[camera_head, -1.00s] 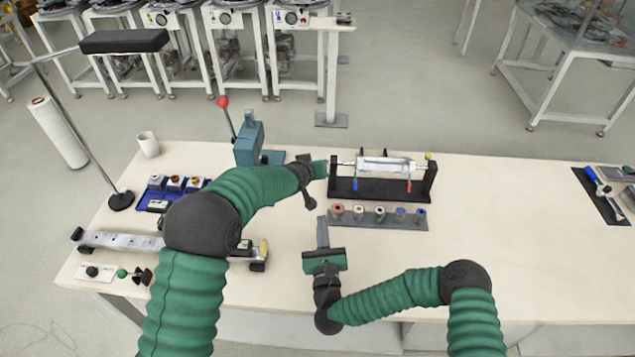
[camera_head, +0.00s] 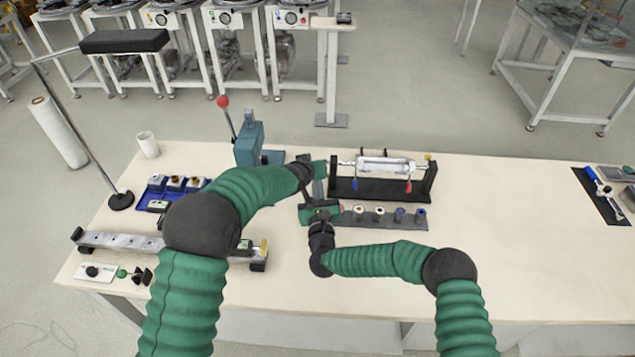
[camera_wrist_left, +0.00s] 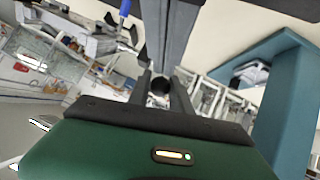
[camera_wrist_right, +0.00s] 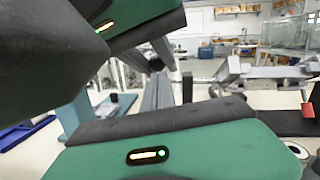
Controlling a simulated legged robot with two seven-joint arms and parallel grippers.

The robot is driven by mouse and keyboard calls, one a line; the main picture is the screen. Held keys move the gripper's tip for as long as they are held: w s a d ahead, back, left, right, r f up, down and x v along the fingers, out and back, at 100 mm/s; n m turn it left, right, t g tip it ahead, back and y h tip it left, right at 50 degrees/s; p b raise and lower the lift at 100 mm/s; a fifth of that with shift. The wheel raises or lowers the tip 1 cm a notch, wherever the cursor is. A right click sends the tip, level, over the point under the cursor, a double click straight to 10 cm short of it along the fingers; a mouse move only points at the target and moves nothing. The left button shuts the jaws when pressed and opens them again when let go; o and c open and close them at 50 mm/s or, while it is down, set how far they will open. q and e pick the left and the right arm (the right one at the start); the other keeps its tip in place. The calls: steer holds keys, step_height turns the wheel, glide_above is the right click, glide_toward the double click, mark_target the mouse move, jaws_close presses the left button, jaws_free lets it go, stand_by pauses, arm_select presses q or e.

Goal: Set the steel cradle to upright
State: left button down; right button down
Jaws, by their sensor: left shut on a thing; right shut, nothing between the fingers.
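The steel cradle (camera_head: 385,164) is a silver frame lying level between the end posts of a black stand (camera_head: 382,190). Blue and red handles hang from it, and it also shows in the right wrist view (camera_wrist_right: 268,73). My left gripper (camera_head: 320,169) is at the cradle's left end, shut on a small dark round part (camera_wrist_left: 160,86), probably the end of its shaft; the arm partly hides the grip. My right gripper (camera_head: 318,188) is shut and empty, just in front of the left gripper and left of the stand.
A dark strip holding several small round parts (camera_head: 385,217) lies in front of the stand, partly behind my right gripper. A teal press with a red-knobbed lever (camera_head: 250,145) stands left of the cradle. A blue tray (camera_head: 157,193) is farther left. The table's right middle is clear.

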arm_select(q)
steer(key=shift+w+a+r, duration=0.1)
steer(key=shift+r, duration=0.1)
steer(key=shift+f, duration=0.2)
arm_select(e)
steer(key=shift+w+d+r, duration=0.1)
steer(key=shift+w+r, duration=0.35)
steer(key=shift+r, duration=0.3)
arm_select(q)
steer(key=c, duration=1.5)
jaws_free()
steer(key=shift+c, duration=0.2)
steer(key=o, duration=0.4)
steer(key=shift+f, duration=0.1)
steer(key=shift+c, duration=0.2)
arm_select(e)
steer(key=shift+a+f, duration=0.1)
steer(key=shift+a, duration=0.1)
